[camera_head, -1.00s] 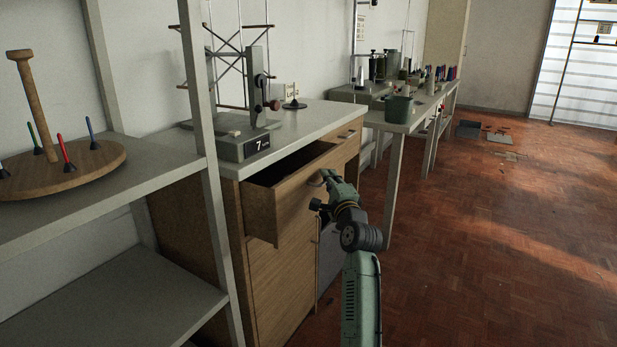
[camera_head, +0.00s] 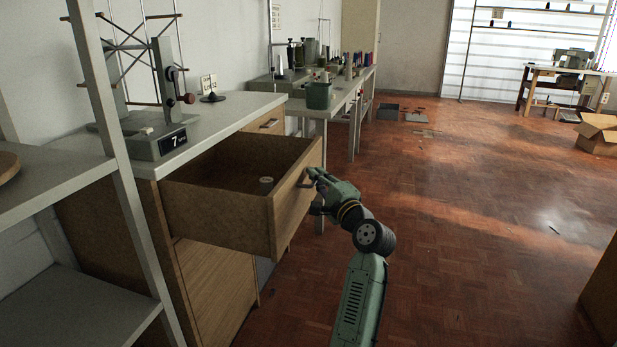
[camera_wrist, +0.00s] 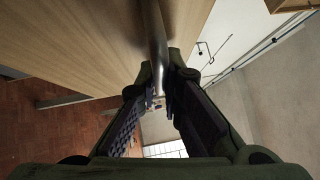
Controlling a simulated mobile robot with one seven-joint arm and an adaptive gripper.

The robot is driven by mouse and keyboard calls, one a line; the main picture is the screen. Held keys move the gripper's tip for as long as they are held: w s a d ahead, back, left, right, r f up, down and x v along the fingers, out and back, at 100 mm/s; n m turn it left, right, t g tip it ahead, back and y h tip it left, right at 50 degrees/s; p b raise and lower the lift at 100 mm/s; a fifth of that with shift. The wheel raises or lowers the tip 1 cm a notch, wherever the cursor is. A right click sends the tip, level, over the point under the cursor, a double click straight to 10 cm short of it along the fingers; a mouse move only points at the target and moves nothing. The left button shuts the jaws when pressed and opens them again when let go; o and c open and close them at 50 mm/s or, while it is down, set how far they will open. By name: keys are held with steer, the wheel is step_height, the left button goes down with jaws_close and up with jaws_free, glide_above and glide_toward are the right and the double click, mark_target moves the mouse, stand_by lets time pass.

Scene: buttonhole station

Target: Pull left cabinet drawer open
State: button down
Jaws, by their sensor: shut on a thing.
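The left cabinet drawer (camera_head: 222,212) is pulled well out of the wooden cabinet (camera_head: 206,290) in the head view. In the wrist view, my gripper's fingers (camera_wrist: 158,100) close around the metal bar handle (camera_wrist: 155,38), beside the wooden drawer front (camera_wrist: 75,45). In the head view the handle is mostly hidden by my gripper.
A grey shelf (camera_head: 112,185) stands close at the left. A device marked 7 (camera_head: 160,141) stands on the cabinet top. A table with a green bin (camera_head: 319,96) is behind. The floor (camera_head: 450,220) to the right is clear, with a cardboard box (camera_head: 600,135) farther off.

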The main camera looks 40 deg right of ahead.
steer(key=shift+f, duration=0.1)
steer(key=c, duration=1.7)
jaws_free()
steer(key=shift+s, duration=0.1)
steer(key=s, duration=0.4)
steer(key=s+a+f, duration=0.1)
steer(key=s, duration=0.6)
steer(key=shift+s+a+f, duration=0.25)
steer(key=shift+s, duration=0.05)
